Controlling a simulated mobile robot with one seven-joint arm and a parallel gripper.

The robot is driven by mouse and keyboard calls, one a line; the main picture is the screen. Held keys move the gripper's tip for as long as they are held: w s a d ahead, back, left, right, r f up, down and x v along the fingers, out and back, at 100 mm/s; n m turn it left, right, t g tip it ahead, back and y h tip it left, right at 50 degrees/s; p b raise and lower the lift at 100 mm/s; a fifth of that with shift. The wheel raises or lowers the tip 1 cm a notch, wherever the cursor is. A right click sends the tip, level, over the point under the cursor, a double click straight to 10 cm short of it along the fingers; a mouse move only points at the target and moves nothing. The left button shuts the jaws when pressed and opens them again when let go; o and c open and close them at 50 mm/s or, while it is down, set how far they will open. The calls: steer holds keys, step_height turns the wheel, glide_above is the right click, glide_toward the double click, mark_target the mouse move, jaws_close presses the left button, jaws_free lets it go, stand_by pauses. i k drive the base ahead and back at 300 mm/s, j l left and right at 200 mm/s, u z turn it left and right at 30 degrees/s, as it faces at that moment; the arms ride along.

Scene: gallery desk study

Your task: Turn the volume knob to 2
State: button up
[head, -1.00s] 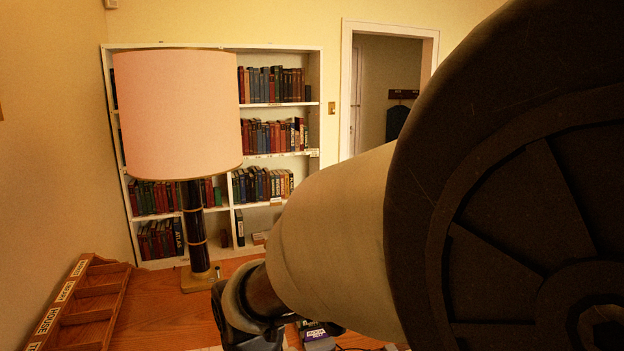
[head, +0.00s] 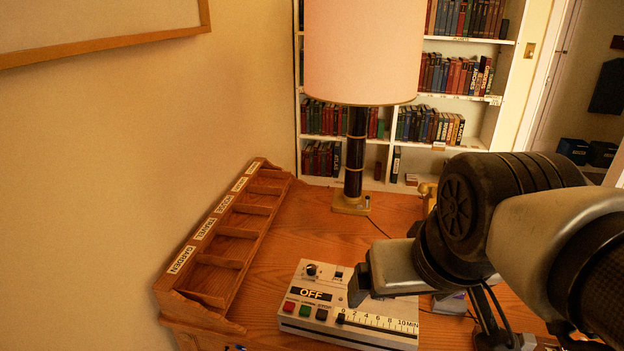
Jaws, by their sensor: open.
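A white control box (head: 312,329) sits on the wooden desk in the head view. A round black knob (head: 311,270) is at its back left; its marks are too small to read, so I cannot tell its setting. A small switch (head: 338,274) is to the knob's right. A display reads OFF, with red, green and dark buttons below it. A slider handle (head: 341,318) is at the 0 end of a scale marked 0 to 10 MIN. My gripper (head: 360,287) is open above the box's right part, right of the knob. It hides part of the box top.
A labelled wooden rack (head: 233,238) runs along the left wall. A lamp (head: 354,165) with a pink shade stands behind the box. Bare desk (head: 301,233) lies between rack, lamp and box. A bookcase (head: 388,97) is at the back.

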mark_target(311, 268)
steer(key=u, duration=0.25)
steer(key=k+j+z, duration=0.2)
steer(key=j, duration=0.25)
steer(key=i+j+z, duration=0.45)
steer(key=i+j, duration=0.25)
steer(key=j, duration=0.2)
steer(key=z, duration=0.05)
